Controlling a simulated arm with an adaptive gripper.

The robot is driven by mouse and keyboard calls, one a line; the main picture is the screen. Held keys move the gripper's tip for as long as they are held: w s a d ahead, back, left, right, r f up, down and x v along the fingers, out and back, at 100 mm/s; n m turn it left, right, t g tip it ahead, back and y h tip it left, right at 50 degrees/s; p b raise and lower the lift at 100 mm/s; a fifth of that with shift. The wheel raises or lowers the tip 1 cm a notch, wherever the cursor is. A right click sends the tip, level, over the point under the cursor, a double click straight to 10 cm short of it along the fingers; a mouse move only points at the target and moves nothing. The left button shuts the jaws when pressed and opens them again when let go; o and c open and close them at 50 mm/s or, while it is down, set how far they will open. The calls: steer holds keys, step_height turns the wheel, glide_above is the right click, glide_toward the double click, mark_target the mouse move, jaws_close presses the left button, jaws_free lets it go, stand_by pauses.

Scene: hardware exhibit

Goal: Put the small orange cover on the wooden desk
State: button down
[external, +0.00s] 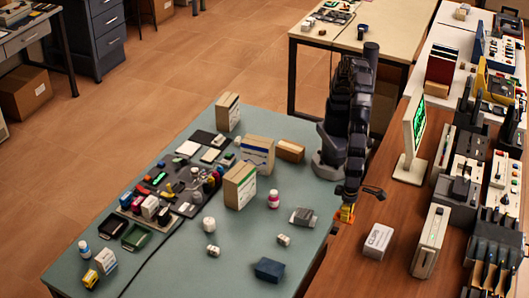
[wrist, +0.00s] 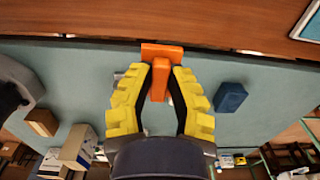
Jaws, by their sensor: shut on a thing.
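The small orange cover (wrist: 162,52) is pinched between the yellow fingers of my gripper (wrist: 161,70) in the wrist view. Its wide end sticks out past the fingertips and overlaps the near edge of the wooden desk (wrist: 90,22). In the external view, my gripper (external: 347,212) hangs by the left edge of the wooden desk (external: 350,262), at the border with the teal table. There the cover is hard to tell from the fingers. Its exact height above the surfaces cannot be told.
A white box (external: 377,242), a beige device (external: 430,241) and a monitor (external: 413,130) stand on the wooden desk. Bare wood lies around the white box. The teal table (external: 215,270) holds boxes, bottles and a dark blue block (external: 269,270).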

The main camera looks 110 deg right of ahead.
steer(key=w+a+f, duration=0.3)
steer(key=a+f, duration=0.1)
steer(key=a, duration=0.4)
glide_above(344, 281)
steer(key=f, duration=0.5)
steer(key=shift+s+d+f, duration=0.15)
steer(key=shift+d, duration=0.1)
steer(key=shift+a+f, duration=0.2)
steer(key=shift+f, duration=0.1)
steer(key=shift+a+f, duration=0.1)
steer(key=shift+f, duration=1.55)
steer(key=shift+f, duration=0.1)
steer(key=c, duration=1.1)
jaws_free()
